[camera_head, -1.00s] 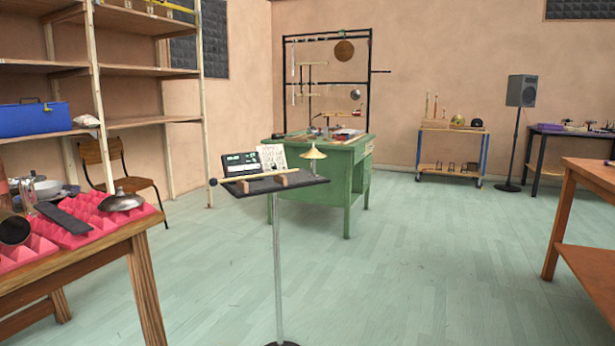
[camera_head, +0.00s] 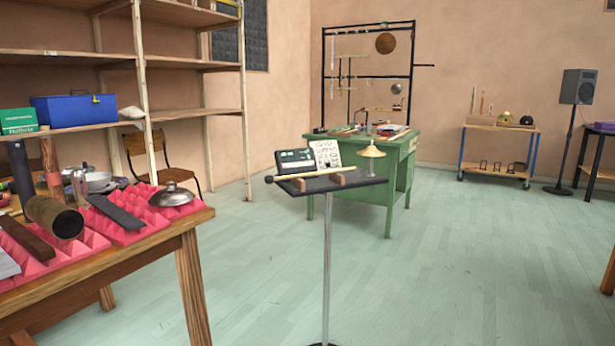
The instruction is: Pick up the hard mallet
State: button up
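A mallet (camera_head: 306,174) with a pale stick and a small dark round head lies across wooden rests on a dark stand (camera_head: 330,187) in the middle of the view. Its head sticks out past the stand's left edge. I cannot tell from here whether the head is hard. On the same stand are a dark device with a screen (camera_head: 295,161), a handwritten card (camera_head: 326,153) and a small brass cymbal (camera_head: 372,151) at the right. My gripper is not in view.
A wooden table (camera_head: 190,270) with pink foam (camera_head: 150,222), tubes and bars stands at the near left. A green desk (camera_head: 392,190) stands behind the stand. Shelves (camera_head: 195,115) line the left. The floor (camera_head: 450,270) to the right of the stand is open.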

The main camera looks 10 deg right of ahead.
aim_at(268, 179)
jog(key=i+j+z, duration=0.15)
jog(key=i+j, duration=0.3)
jog(key=i+j+z, duration=0.2)
jog(key=i+j, duration=0.2)
jog(key=j, duration=0.1)
